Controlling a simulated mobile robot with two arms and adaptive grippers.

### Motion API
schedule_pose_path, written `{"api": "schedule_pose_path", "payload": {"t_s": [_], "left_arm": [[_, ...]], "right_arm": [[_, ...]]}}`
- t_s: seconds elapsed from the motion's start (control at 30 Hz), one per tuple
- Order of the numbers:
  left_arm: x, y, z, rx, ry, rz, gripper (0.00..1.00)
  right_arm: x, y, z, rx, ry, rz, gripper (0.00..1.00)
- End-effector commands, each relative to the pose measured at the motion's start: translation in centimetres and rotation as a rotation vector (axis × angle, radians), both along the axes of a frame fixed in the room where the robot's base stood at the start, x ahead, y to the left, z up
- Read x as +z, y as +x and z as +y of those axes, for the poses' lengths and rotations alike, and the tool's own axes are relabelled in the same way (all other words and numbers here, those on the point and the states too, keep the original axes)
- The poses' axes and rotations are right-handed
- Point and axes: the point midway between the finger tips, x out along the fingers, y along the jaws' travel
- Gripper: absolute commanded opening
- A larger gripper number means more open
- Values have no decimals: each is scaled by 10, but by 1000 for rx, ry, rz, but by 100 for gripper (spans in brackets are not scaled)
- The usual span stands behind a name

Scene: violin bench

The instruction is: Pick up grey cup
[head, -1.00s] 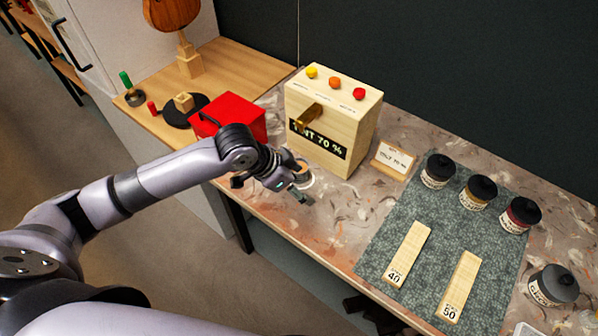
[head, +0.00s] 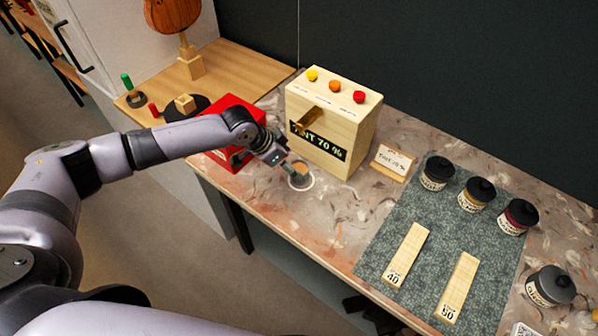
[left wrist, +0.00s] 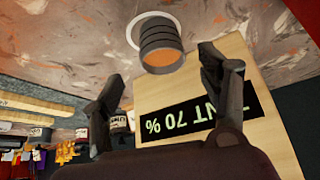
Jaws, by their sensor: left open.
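The grey cup (head: 299,177) stands upright on a white ring on the bench, in front of the wooden dispenser box, with orange-brown content. In the head view my left gripper (head: 284,163) is just behind and left of it, partly covering it. In the left wrist view the cup (left wrist: 161,42) shows beyond the gap between the fingertips of my left gripper (left wrist: 162,74). The fingers are spread and empty, and the cup is not gripped. My right gripper is not in view.
The wooden dispenser (head: 333,125), with three coloured buttons and a brass spout, stands right behind the cup. A red box (head: 229,128) is to its left. A small sign (head: 392,160), several dark-lidded jars and two wooden strips lie to the right. Bench in front is clear.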

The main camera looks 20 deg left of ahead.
Motion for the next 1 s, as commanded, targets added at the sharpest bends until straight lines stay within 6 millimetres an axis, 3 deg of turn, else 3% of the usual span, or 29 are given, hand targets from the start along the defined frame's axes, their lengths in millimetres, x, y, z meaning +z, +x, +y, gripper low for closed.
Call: {"api": "schedule_pose_path", "payload": {"t_s": [0.33,0.6,1.0], "left_arm": [[-23,10,-9,0,-1,1,69],[-53,24,-18,1,0,0,69],[-59,26,-19,0,1,-1,65]], "right_arm": [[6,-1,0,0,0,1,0],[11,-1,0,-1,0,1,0],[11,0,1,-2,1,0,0]]}}
